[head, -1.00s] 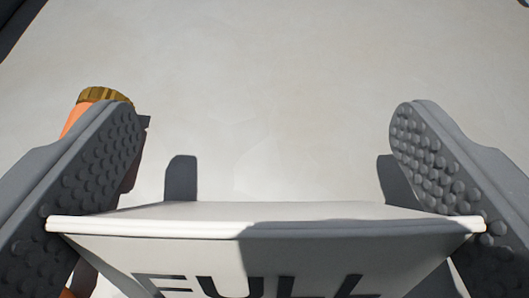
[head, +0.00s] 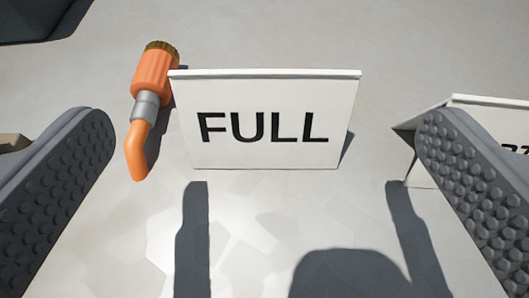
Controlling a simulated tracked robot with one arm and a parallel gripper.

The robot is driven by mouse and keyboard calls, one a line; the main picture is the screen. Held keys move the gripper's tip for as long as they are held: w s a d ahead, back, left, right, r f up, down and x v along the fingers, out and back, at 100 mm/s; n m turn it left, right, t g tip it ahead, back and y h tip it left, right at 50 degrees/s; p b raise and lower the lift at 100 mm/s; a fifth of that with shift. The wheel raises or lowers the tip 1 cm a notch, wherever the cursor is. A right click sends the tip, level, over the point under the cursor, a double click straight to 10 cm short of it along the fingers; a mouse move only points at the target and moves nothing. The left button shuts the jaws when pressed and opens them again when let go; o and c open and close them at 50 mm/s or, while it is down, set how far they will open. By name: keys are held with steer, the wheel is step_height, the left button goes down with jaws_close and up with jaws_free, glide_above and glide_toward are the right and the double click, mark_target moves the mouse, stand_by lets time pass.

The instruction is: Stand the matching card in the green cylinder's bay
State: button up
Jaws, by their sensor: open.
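A white folded card (head: 265,120) reading "FULL" in black stands upright on the pale floor, ahead of my gripper and centred between its fingers. My gripper (head: 265,190) is open, with one studded finger at each side of the view and nothing between the pads. A second white card (head: 490,130) stands at the right, partly hidden behind the right finger; only a bit of its lettering shows. No green cylinder and no bay are in view.
An orange torch-like tool (head: 151,90) with a grey collar and bent end lies just left of the FULL card, very close to its edge. A dark object (head: 35,18) is at the top left corner. The floor beyond the card is clear.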

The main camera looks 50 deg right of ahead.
steer(key=shift+v, duration=1.8)
